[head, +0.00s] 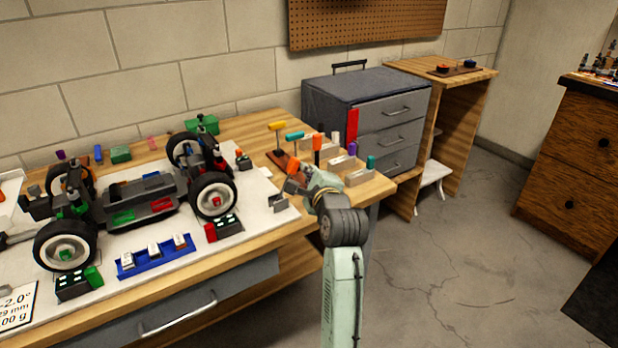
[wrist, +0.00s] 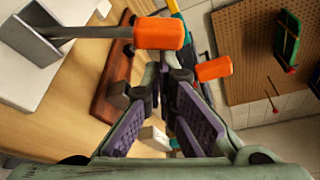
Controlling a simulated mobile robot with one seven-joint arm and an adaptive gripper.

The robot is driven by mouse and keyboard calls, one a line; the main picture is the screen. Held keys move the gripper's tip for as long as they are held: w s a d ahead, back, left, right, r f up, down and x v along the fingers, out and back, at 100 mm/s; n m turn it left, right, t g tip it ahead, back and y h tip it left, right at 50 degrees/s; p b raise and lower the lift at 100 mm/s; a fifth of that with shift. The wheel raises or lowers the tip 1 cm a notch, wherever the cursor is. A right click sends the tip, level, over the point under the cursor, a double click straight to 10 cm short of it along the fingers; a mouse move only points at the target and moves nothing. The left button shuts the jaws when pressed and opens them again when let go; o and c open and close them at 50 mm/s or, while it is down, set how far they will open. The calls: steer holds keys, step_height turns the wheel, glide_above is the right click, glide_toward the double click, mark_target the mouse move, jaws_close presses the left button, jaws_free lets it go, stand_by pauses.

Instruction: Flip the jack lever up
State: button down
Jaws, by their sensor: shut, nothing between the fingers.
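The RC car (head: 150,190) stands on a white mat on the workbench, at the left in the head view. I cannot make out which part is the jack lever. My gripper (head: 293,180) is at the bench's right end, beside the wooden tool rack (head: 278,158) and to the right of the car. In the wrist view my gripper (wrist: 167,88) has its fingers converging, shut and empty. An orange-handled tool (wrist: 158,33) is close above the fingertips there, and another orange handle (wrist: 214,68) is just right of them. Contact with these cannot be told.
A blue tray (head: 155,258) with light blocks lies in front of the car. A yellow-handled tool (head: 277,126) and a teal one stand in the rack. White bins (head: 357,177) are right of my gripper. A grey drawer cabinet (head: 365,110) stands behind. Open floor lies to the right.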

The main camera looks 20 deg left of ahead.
mark_target(297, 166)
steer(key=s+a+n, duration=0.1)
steer(key=s+r+n, duration=0.1)
steer(key=shift+a+r+n+t, duration=0.3)
steer(key=shift+a+t, duration=0.05)
steer(key=shift+t, duration=0.05)
steer(key=shift+s+a+r+n+t, duration=0.3)
steer(key=shift+s+a+n, duration=0.25)
steer(key=shift+n, duration=0.25)
steer(key=s+a+n+t+y+b, duration=0.1)
steer(key=s+a+n+y+b, duration=0.1)
steer(key=s+a+n+b, duration=0.2)
steer(key=s+n, duration=0.2)
steer(key=n, duration=0.1)
steer(key=shift+a+f+n+y, duration=0.25)
steer(key=shift+n+y, duration=0.05)
steer(key=shift+n, duration=0.1)
steer(key=shift+s+f, duration=0.1)
steer(key=shift+s, duration=0.05)
